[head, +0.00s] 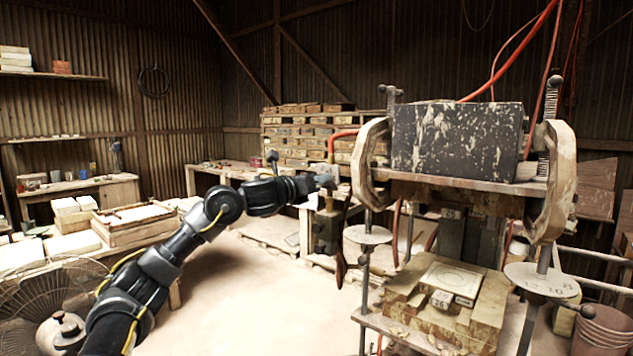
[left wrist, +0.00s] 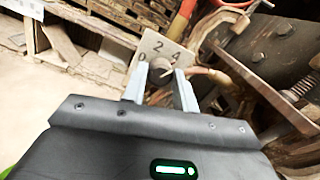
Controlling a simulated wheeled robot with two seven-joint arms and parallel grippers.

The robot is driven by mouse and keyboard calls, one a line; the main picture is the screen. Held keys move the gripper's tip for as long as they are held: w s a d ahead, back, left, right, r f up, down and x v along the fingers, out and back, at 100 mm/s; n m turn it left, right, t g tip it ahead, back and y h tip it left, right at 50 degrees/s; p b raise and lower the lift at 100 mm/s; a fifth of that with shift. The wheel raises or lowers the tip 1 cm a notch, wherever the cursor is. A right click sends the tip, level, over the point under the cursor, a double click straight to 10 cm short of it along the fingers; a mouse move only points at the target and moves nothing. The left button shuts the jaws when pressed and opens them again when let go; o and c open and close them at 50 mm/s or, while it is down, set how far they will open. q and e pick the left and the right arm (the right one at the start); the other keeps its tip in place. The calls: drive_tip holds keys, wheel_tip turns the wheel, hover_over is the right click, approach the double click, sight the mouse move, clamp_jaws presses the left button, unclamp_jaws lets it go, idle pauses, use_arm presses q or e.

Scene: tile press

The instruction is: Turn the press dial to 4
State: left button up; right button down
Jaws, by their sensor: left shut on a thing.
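The press (head: 458,142) stands at the right in the head view, with a dark, paint-flecked block on top and a tile die (head: 450,280) low in its frame. My left gripper (head: 326,182) reaches in from the left, to the left side of the press. My left gripper (left wrist: 162,82) is shut on the round dark dial knob (left wrist: 160,66), one finger on each side. I cannot tell which mark the knob points to. My right gripper is not in view.
A red hose (head: 510,48) runs up from the press. Stacked boards (head: 300,130) stand behind. A wooden bench with a tray (head: 130,222) and a fan (head: 60,300) are at the left. The floor (head: 250,275) between the bench and press is clear.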

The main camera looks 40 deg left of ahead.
use_arm(q)
drive_tip(key=shift+f, duration=0.15)
drive_tip(key=o, duration=1)
drive_tip(key=shift+c, duration=0.2)
drive_tip(key=s+b, duration=0.4)
drive_tip(key=s, duration=0.6)
drive_tip(key=shift+s+f, duration=0.15)
drive_tip(key=shift+s, duration=0.25)
